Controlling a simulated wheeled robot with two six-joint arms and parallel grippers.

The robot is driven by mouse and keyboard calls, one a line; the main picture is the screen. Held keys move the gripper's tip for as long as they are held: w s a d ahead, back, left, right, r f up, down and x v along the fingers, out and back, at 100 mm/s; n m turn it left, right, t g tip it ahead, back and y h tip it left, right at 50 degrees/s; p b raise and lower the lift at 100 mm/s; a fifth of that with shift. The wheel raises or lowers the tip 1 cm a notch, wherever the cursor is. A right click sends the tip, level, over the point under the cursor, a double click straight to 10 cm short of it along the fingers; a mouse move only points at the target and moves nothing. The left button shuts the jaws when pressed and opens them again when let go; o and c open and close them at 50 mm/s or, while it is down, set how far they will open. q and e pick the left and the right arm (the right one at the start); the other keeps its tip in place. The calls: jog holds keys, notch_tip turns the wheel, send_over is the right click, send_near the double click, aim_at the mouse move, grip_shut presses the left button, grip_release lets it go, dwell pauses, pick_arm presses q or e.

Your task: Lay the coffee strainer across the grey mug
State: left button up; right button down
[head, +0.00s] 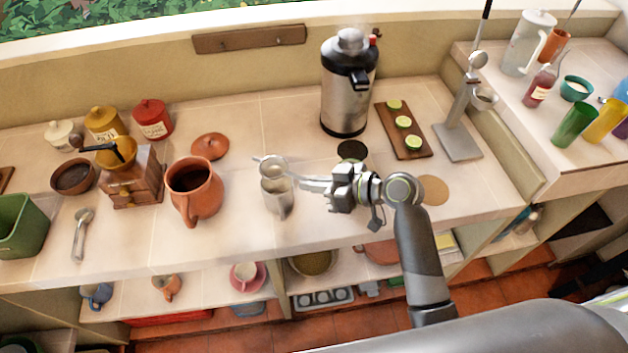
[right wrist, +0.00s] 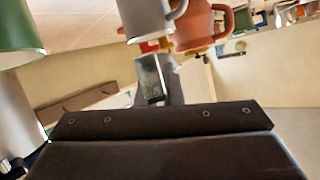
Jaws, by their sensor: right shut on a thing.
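My right gripper (head: 326,186) is shut on the handle of the coffee strainer (head: 271,166), to the right of the grey mug. The strainer's round bowl is over the mug's mouth, with its far tip reaching out to the left. I cannot tell whether it touches the rim. The grey mug (head: 279,204) stands upright on the counter, its top partly hidden by the strainer. A grey mug (right wrist: 147,18) also shows in the right wrist view, cut off at the top. My left gripper is not in view.
A terracotta jug (head: 194,190) stands left of the mug. A steel airpot (head: 347,95) stands behind, beside a wooden board (head: 411,142) with lime halves. A wooden coffee grinder (head: 137,180) and spoon (head: 82,232) are further left. The counter's front edge is close to the mug.

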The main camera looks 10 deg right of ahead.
jog(key=shift+f+b, duration=2)
jog(key=shift+f, duration=0.6)
jog(key=c, duration=1.5)
grip_release()
jog(key=shift+d, duration=0.1)
jog(key=b+v, duration=0.4)
jog(key=v, duration=1.3)
